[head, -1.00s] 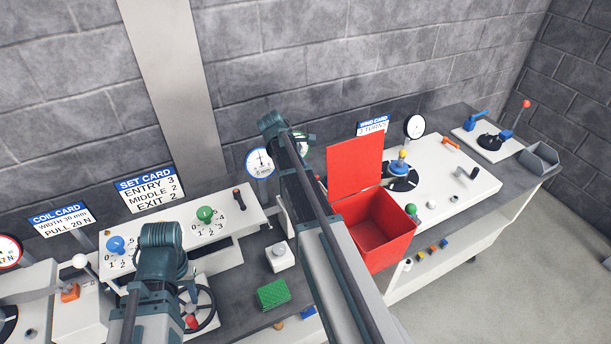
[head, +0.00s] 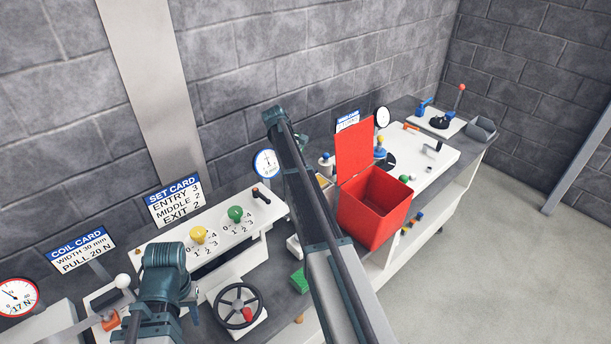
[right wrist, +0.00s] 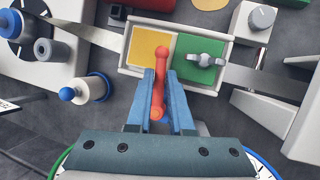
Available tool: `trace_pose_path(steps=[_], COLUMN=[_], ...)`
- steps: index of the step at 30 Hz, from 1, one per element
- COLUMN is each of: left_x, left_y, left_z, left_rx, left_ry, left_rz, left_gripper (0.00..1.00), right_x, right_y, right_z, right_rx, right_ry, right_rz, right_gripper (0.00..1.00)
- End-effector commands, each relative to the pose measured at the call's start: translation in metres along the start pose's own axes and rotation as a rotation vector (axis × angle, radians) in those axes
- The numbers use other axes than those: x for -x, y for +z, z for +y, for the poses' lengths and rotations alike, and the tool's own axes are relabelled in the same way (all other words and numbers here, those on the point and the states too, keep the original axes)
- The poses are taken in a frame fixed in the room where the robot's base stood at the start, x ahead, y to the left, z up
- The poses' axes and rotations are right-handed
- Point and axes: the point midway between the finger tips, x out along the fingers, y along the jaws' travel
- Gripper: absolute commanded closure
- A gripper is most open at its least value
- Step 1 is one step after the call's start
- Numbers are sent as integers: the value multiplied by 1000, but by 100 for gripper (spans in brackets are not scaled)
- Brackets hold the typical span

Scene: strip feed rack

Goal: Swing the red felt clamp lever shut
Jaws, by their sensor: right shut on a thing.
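In the right wrist view, the red clamp lever (right wrist: 158,107) stands between the two blue fingers of my right gripper (right wrist: 161,82), which is shut on it. The lever's far end reaches over a pale tray (right wrist: 126,62) holding a yellow felt pad (right wrist: 146,47) and a green pad (right wrist: 188,73). A grey wing-shaped knob (right wrist: 206,60) sits on the green pad. In the head view, my right arm hides the lever and most of the tray.
A red open bin (head: 375,205) stands right of my right arm. A white knob panel (head: 265,208) and a black handwheel (head: 238,305) lie to its left. In the right wrist view, a blue-topped post (right wrist: 92,88) stands left of the fingers. A grey strip (right wrist: 265,83) runs beside the tray.

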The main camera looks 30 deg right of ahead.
Motion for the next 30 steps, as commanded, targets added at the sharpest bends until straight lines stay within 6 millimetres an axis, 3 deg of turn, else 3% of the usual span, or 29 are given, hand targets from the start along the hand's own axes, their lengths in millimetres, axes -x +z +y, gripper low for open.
trace_pose_path(steps=[10, 26, 27, 30], left_x=[0, 0, 0, 0], left_y=[0, 0, 0, 0], left_z=[0, 0, 0, 0], left_rx=[0, 0, 0, 0], left_ry=[0, 0, 0, 0], left_rz=[0, 0, 0, 0], left_gripper=[60, 60, 60, 60], right_x=[3, 3, 3, 3], right_y=[-5, -6, -6, -6], right_z=[-2, -2, -2, -2], right_rx=[-100, -117, -117, -117], right_ry=[-42, -49, -49, -49], right_rz=[-20, -23, -23, -23], right_gripper=[100, 100, 77, 59])
